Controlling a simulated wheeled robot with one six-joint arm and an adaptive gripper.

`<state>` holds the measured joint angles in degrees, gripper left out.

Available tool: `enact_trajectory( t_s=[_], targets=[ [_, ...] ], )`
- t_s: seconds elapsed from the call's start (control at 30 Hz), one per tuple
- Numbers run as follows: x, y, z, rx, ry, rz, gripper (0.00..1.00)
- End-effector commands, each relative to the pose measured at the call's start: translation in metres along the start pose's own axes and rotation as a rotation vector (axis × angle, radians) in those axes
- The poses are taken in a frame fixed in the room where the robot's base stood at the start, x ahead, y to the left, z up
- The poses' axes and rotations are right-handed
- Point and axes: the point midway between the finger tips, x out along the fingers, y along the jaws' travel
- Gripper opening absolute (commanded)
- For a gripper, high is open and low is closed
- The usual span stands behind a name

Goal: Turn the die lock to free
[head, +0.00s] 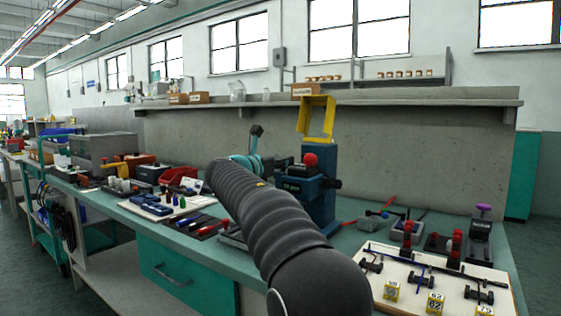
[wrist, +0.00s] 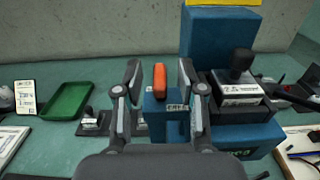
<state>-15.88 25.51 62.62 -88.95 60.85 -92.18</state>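In the wrist view, an upright orange lever (wrist: 160,82) stands on a small blue block (wrist: 157,122) with a small pale label; it looks like the die lock. The label is too small to read surely. My gripper (wrist: 159,75) is open, one finger on each side of the lever, with visible gaps. I cannot tell how far the lever lies in depth from the fingertips. The block joins or stands beside the blue press (wrist: 220,45), which also shows in the head view (head: 318,195) with a red ball knob. My arm hides the lever there.
A black knob (wrist: 241,62) stands close right of the gripper, above a white label. A yellow guard (head: 317,118) tops the press. A green tray (wrist: 68,100) lies left. A white board with fixtures (head: 410,285) is at right on the bench.

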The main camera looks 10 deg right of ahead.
Motion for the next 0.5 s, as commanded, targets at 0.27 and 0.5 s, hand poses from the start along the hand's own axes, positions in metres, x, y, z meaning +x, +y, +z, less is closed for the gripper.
enact_trajectory(
  t_s=[0.27, 0.5],
  targets=[
    [0.0002, 0.0, 0.0001, 0.0, 0.0, 0.0, 0.3],
    [0.0, 0.0, 0.0001, 0.001, 0.0, 0.0, 0.0]
  ],
)
